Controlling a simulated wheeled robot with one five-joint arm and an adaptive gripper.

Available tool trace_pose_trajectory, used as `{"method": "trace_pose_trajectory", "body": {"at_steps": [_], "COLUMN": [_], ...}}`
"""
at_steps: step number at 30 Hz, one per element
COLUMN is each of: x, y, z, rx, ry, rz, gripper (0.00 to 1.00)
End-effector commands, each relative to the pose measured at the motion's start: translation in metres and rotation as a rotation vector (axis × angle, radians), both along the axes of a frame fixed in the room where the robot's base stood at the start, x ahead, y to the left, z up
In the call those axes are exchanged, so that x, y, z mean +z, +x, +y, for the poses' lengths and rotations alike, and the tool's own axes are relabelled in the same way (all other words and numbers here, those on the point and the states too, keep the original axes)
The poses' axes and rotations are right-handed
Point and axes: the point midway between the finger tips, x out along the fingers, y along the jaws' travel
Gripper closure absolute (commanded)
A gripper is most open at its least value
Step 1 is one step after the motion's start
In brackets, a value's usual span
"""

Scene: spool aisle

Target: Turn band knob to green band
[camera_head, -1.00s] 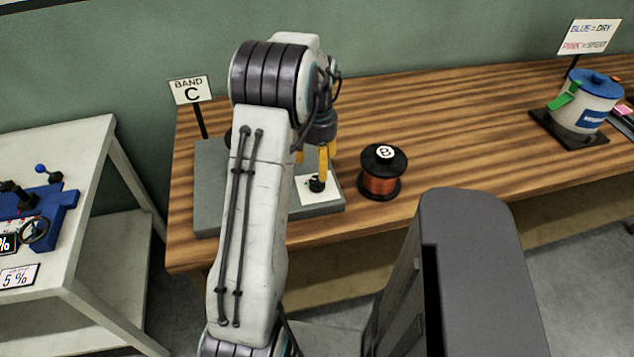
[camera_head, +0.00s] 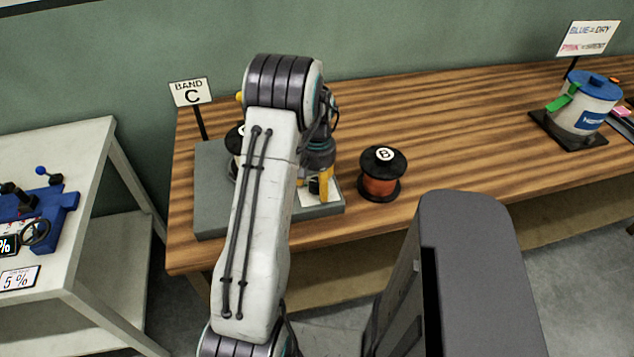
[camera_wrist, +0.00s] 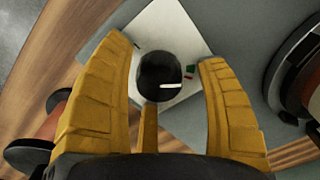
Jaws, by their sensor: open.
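The band knob (camera_wrist: 160,74) is round and black with a white pointer line. It sits on a white plate (camera_wrist: 176,24) in the wrist view. A small green mark (camera_wrist: 190,68) and a small red mark (camera_wrist: 188,76) lie just right of the knob. The pointer line aims right, seemingly a little below both marks. My gripper (camera_wrist: 164,54) is open, its yellow fingers on either side of the knob with gaps showing. In the head view my gripper (camera_head: 316,187) is low over the plate's spot and largely hides the knob.
The grey base (camera_head: 212,200) under the plate stands by a "BAND C" sign (camera_head: 192,92). A copper-wound spool (camera_head: 381,187) stands close right of my gripper. A white pot (camera_head: 585,105) is far right. The wooden table (camera_head: 460,130) is clear between.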

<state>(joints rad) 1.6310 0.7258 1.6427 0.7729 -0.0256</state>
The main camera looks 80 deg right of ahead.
Motion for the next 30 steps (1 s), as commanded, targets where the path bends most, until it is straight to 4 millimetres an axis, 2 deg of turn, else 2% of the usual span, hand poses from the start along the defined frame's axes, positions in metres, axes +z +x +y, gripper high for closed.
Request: {"method": "trace_pose_trajectory", "body": {"at_steps": [7,27,30], "x": [-0.0003,0.0001,-0.0009], "y": [0.0000,0.0002,0.0003], "z": [0.0001,-0.0008,-0.0012], "rx": [0.000,0.000,-0.010], "ry": [0.000,-0.003,-0.004], "rz": [0.000,0.000,0.000], "gripper": [0.31,0.91,0.91]}}
